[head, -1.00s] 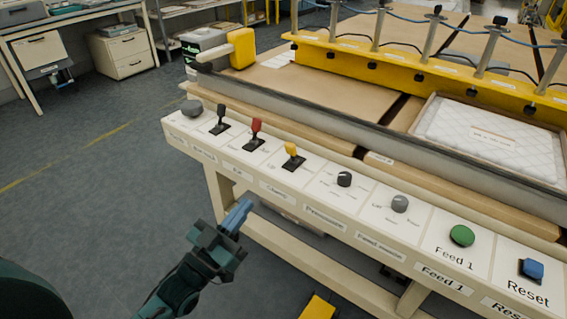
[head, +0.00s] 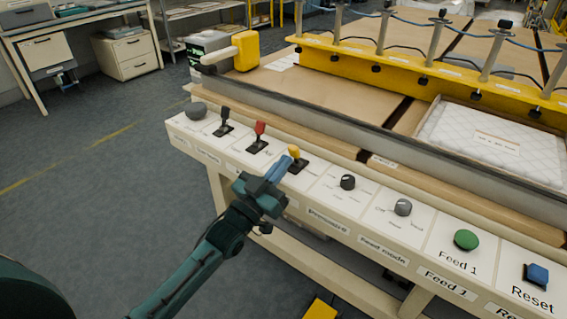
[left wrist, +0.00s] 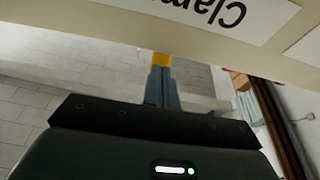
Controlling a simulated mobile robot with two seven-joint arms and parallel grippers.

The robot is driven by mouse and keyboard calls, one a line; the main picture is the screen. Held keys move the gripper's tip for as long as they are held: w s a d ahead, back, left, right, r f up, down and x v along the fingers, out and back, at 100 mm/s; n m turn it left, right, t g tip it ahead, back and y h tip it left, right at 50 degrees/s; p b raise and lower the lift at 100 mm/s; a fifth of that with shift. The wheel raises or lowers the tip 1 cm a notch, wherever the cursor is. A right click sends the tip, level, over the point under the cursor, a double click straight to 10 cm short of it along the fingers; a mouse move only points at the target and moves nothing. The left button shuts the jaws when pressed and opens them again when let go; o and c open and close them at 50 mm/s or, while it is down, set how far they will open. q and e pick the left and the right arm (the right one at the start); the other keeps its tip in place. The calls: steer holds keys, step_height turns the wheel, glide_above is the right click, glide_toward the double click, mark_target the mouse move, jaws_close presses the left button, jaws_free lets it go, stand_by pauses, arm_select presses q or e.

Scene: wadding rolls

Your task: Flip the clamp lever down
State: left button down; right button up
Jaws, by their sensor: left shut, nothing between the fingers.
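The clamp lever is the yellow-topped lever (head: 294,151) on a black base, on the white control panel of the machine. Its yellow knob points up. My left gripper (head: 282,165) is shut and empty, its blue fingers just in front of and left of the lever, overlapping its base in the head view. In the left wrist view the shut fingers (left wrist: 162,78) have a yellow patch (left wrist: 161,58) right beyond their tips, which appears to be the lever's knob. I cannot tell whether they touch. The "Clamp" label (left wrist: 205,10) shows upside down. My right gripper is not in view.
On the panel, a red lever (head: 260,128) and a black lever (head: 225,114) stand left of the yellow one. A black knob (head: 348,182), a grey knob (head: 403,207), a green button (head: 466,240) and a blue switch (head: 537,274) lie to the right. Open floor lies left.

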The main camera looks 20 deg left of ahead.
arm_select(q)
steer(key=shift+w+d+r, duration=0.15)
steer(key=shift+w, duration=0.3)
steer(key=shift+r, duration=0.1)
